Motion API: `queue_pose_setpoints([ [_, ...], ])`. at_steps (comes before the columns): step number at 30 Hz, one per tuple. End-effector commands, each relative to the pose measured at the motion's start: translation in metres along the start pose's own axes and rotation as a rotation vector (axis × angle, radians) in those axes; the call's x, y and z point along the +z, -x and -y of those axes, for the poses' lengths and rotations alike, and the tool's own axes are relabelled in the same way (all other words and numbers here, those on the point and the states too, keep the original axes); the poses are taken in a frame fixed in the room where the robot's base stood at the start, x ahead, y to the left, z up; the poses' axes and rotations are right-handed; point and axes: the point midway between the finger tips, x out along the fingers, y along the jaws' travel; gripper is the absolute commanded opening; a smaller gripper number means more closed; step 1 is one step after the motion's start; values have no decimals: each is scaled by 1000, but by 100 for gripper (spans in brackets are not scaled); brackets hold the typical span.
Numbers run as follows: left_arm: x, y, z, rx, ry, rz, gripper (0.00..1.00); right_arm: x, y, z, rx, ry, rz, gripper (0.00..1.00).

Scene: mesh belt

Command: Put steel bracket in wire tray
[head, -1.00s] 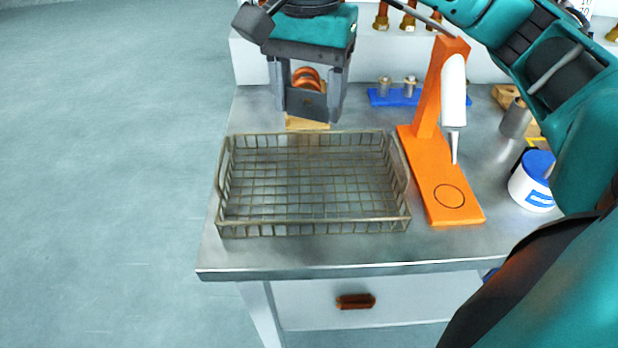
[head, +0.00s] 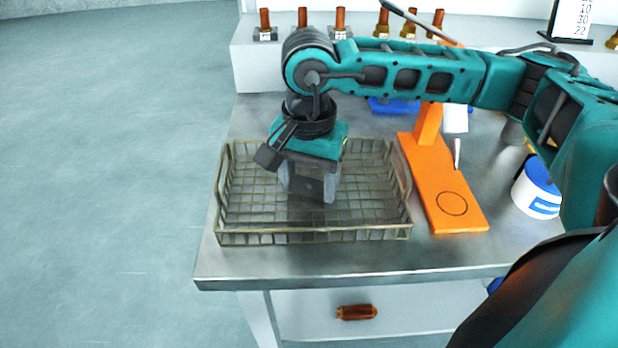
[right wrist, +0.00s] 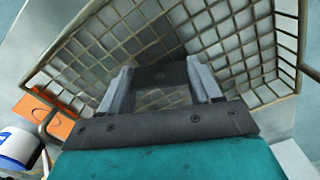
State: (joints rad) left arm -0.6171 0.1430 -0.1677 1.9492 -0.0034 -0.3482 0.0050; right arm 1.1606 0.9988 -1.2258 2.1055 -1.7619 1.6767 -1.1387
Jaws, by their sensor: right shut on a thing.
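The wire tray (head: 315,237) is a rectangular mesh basket with raised end handles on the steel table; its mesh also fills much of the right wrist view (right wrist: 225,40). My right gripper (head: 312,195) is inside the tray's outline, pointing down, low over its middle. It is shut on the steel bracket (head: 308,187), a dark grey plate with a small hole, which also shows between the fingers in the right wrist view (right wrist: 163,74). I cannot tell whether the bracket touches the mesh. My left gripper is not in view.
An orange stand (head: 440,185) with a white nozzle stands close to the tray's right side. A white tub with a blue lid (head: 537,187) is farther right. A blue rack (head: 393,106) and a raised shelf with several copper-coloured fittings lie behind. Floor is clear at left.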

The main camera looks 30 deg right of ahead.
Motion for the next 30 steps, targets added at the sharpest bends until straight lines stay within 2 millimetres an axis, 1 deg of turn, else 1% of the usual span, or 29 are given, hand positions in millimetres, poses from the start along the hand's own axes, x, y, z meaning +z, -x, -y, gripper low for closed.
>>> queue_pose_setpoints([
  [3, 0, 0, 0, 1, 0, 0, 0, 0, 1, 0, -1, 0, 0, 29],
  [7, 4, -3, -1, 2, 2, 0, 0, 0, -5, 0, -1, 0, 0, 29],
  [8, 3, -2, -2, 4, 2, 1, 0, 0, -3, 0, -1, 0, 0, 65],
  [15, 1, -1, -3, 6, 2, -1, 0, 0, -2, 0, 0, 0, 1, 88],
  [22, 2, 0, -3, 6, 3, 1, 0, 0, -2, 0, 0, 0, 1, 89],
  [25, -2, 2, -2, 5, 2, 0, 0, 0, 2, 0, 0, 0, 0, 89],
  [26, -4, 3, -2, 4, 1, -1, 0, 0, 4, 0, 0, 0, 0, 89],
  [28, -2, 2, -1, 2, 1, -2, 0, 0, 12, 1, -4, 0, 0, 89],
  [30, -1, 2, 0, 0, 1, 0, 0, 0, 26, 1, -6, 0, -1, 89],
])
